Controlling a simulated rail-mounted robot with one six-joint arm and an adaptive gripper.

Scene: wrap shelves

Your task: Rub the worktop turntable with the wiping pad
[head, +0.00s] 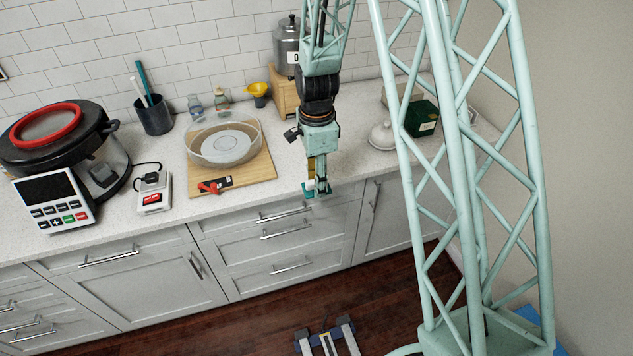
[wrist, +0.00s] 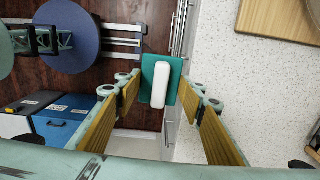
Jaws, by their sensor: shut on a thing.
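The worktop turntable (head: 226,158), a round pale disc with a clear raised rim, sits on a wooden board (head: 262,168) on the worktop. My gripper (head: 317,188) points down over the worktop's front edge, to the right of the board and apart from it. It is shut on the wiping pad (head: 307,189). In the wrist view the pad (wrist: 148,84) is a teal rectangle with a white grip (wrist: 160,84), between the fingertips of my gripper (wrist: 164,92). In the head view the fingers partly hide the pad.
A red-and-black item (head: 215,185) lies at the board's front edge. A small scale (head: 153,192) and a big pot (head: 100,165) stand to the left. A yellow funnel (head: 258,92) and a wooden stand (head: 284,98) are behind. A white lidded dish (head: 381,136) is to the right.

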